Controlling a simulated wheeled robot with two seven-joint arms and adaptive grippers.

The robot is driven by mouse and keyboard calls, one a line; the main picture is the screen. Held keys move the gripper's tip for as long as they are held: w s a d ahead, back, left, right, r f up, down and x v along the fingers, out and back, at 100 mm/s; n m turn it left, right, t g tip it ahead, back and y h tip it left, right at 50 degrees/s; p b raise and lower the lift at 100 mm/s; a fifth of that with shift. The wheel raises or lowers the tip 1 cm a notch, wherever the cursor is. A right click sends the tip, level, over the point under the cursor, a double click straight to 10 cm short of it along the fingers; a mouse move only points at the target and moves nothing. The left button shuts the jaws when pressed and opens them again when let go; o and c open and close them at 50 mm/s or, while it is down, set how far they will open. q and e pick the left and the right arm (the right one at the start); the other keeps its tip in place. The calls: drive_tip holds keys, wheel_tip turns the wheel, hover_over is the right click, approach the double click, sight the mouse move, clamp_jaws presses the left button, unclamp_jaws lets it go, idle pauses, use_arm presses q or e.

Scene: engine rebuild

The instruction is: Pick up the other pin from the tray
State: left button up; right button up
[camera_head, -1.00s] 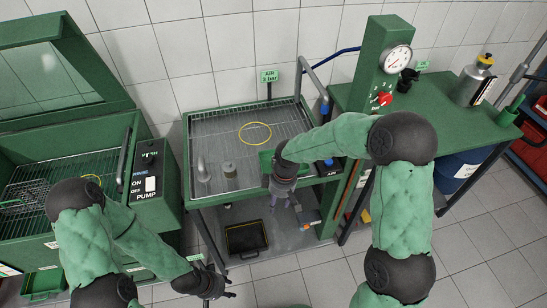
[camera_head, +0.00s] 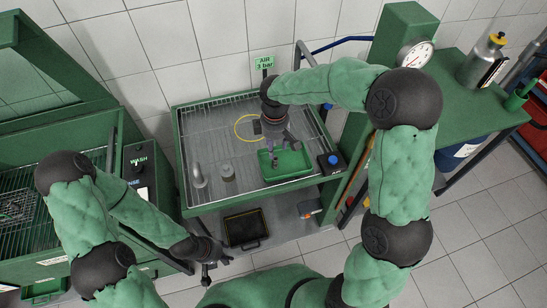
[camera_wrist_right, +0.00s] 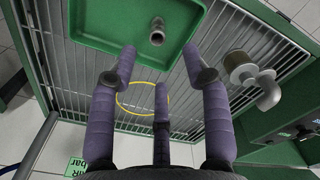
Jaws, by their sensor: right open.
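The green tray (camera_head: 300,170) sits on the grated top of the wash table, and it also shows at the top of the right wrist view (camera_wrist_right: 95,30). A grey, hollow-ended pin (camera_wrist_right: 157,32) is in the tray in the right wrist view. My right gripper (camera_head: 280,153) hangs above the tray's back left part. In its wrist view the gripper (camera_wrist_right: 160,62) is open and empty, its fingers apart, with the pin beyond the fingertips. My left gripper (camera_head: 212,258) is low in front of the table, fingers spread, holding nothing visible.
A yellow ring (camera_head: 240,135) lies on the grate (camera_head: 205,130). A metal elbow pipe (camera_head: 198,176) and a short cylinder (camera_head: 228,173) stand left of the tray. A black bin (camera_head: 245,228) is on the lower shelf. A gauge post (camera_head: 403,35) stands right.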

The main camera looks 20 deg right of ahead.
sight(275, 158)
wheel_tip(275, 158, down, 4)
drive_tip(key=shift+s+b, duration=0.15)
drive_tip(key=shift+b, duration=0.25)
drive_tip(key=shift+w+d+f+b, duration=0.15)
drive_tip(key=shift+f+b, duration=0.25)
drive_tip(key=shift+f, duration=1)
drive_tip(key=shift+w+f+b, duration=0.15)
drive_tip(key=shift+f+b, duration=0.2)
drive_tip(key=shift+f, duration=1.05)
clamp_jaws()
